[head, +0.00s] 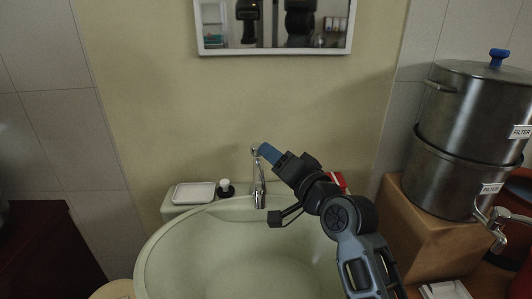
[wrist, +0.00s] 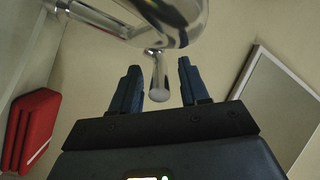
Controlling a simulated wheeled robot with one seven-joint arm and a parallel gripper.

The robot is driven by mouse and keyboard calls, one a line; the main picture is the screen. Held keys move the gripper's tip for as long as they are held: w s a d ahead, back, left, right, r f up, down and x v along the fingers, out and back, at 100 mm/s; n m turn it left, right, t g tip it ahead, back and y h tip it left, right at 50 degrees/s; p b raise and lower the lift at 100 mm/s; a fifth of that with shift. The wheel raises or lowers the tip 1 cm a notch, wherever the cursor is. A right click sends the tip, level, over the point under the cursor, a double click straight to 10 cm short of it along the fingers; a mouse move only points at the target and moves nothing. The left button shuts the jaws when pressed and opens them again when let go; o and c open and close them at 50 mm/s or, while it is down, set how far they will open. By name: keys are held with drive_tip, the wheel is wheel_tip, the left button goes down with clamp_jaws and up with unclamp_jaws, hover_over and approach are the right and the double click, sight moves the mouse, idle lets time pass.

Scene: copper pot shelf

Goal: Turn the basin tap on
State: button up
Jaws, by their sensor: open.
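The chrome basin tap (head: 260,188) stands upright at the back rim of the pale green basin (head: 165,255). My gripper (head: 263,151) reaches in from the right, its blue fingers at the tap's top. In the wrist view the shiny tap body (wrist: 180,22) fills the top, and a short chrome lever with a rounded end (wrist: 160,82) sticks out between the two open fingers of my gripper (wrist: 158,68). Gaps show on both sides of the lever, so the fingers look apart from it. The spout's outlet is hard to make out.
A white soap dish (head: 193,192) and a small dark bottle (head: 225,187) stand left of the tap. Stacked metal filter pots (head: 465,120) sit on a wooden block at right. A red object (head: 338,180) lies behind my arm. A mirror (head: 275,52) hangs above.

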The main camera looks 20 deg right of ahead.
drive_tip(key=shift+w+a, duration=0.2)
drive_tip(key=shift+w, duration=1.05)
drive_tip(key=shift+c, duration=0.4)
clamp_jaws()
